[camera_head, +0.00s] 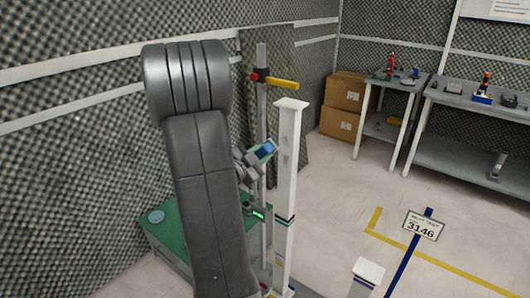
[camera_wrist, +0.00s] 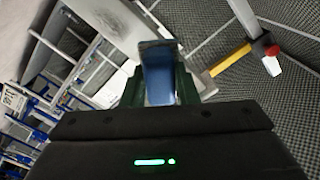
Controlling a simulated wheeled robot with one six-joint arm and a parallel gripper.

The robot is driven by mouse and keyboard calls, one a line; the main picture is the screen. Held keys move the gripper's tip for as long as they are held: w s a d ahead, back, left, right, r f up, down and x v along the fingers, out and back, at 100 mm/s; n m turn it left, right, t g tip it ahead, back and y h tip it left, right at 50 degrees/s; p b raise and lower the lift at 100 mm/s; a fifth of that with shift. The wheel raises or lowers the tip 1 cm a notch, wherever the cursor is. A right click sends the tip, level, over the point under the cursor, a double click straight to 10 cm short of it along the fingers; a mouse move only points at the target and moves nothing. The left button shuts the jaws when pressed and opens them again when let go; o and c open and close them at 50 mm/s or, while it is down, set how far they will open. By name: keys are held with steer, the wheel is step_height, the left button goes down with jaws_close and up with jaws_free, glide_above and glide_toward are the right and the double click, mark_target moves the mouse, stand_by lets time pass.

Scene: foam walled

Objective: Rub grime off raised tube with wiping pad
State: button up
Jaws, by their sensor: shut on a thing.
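My gripper (camera_head: 258,156) is shut on a blue wiping pad (camera_head: 265,149). In the wrist view the pad (camera_wrist: 159,82) sits between the dark green fingers of my gripper (camera_wrist: 160,88). An upright white tube (camera_head: 285,200) with a flat cap stands just right of the pad in the head view, with faint grey smudges on its upper part. In the wrist view a pale surface with a dark grey smear, apparently the tube (camera_wrist: 112,28), lies beyond and left of the pad. I cannot tell whether pad and tube touch.
A grey post with a red knob (camera_head: 260,75) and a yellow handle (camera_head: 283,83) stands behind the tube. A green-topped bench (camera_head: 175,238) is at lower left. A short white post (camera_head: 366,275) stands front right.

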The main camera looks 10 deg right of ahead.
steer(key=shift+s+a, duration=0.1)
steer(key=shift+v, duration=1.4)
steer(key=w+d+f, duration=0.5)
steer(key=f, duration=0.1)
steer(key=shift+f, duration=0.3)
steer(key=shift+x, duration=1)
stand_by(0.8)
